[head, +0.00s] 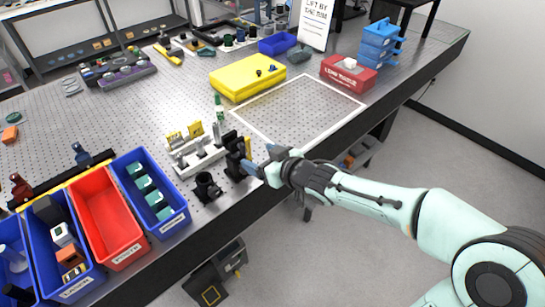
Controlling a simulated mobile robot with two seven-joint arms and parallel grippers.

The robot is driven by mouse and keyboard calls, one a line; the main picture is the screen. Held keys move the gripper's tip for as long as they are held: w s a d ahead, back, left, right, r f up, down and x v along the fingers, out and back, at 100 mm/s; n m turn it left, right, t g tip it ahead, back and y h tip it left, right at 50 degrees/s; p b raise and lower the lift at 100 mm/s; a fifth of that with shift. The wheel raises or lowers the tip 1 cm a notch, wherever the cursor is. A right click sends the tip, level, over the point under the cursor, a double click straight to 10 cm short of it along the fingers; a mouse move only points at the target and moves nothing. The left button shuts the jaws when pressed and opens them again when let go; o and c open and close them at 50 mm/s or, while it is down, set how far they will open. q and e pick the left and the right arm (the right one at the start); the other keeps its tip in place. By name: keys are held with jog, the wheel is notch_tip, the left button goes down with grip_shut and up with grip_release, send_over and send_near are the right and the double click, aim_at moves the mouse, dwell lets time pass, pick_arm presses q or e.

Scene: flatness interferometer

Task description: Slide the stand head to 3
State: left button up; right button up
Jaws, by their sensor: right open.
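A black upright device (233,150), which looks like the stand with its head, is near the front edge of the perforated table. A narrow yellow part (248,147) shows at its right side. My right gripper (259,160) is open, with its blue fingertips just right of this device. I cannot tell whether they touch it. No scale or number 3 is readable at this size. My left gripper is out of view.
A short black cylinder (207,187) stands in front of the device. Metal mounts with yellow plates (186,133) and a green bottle (219,109) are behind it. A blue bin (165,228) and a red bin (108,222) are at left. A white-outlined area (300,105) is clear.

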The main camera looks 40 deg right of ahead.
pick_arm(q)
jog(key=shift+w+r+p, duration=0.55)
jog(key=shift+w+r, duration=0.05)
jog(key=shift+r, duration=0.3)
pick_arm(e)
jog(key=v, duration=0.4)
jog(key=shift+s+r, duration=0.15)
jog(key=shift+s, duration=0.2)
jog(key=a+f+m+g+y, duration=0.1)
jog(key=a+f+g, duration=0.3)
jog(key=f, duration=0.9)
jog(key=a+f+m+g, duration=0.1)
jog(key=a+f+g, duration=0.25)
jog(key=f, duration=0.95)
jog(key=s+a+f+m+g+y, duration=0.1)
jog(key=s+a+f+g, duration=0.2)
jog(key=s+f, duration=0.7)
jog(key=s+a+f+m+g, duration=0.1)
jog(key=s+a+f+g, duration=0.3)
jog(key=s+a+f, duration=0.3)
jog(key=s+f, duration=0.3)
jog(key=f, duration=0.1)
jog(key=shift+s+m+y, duration=0.4)
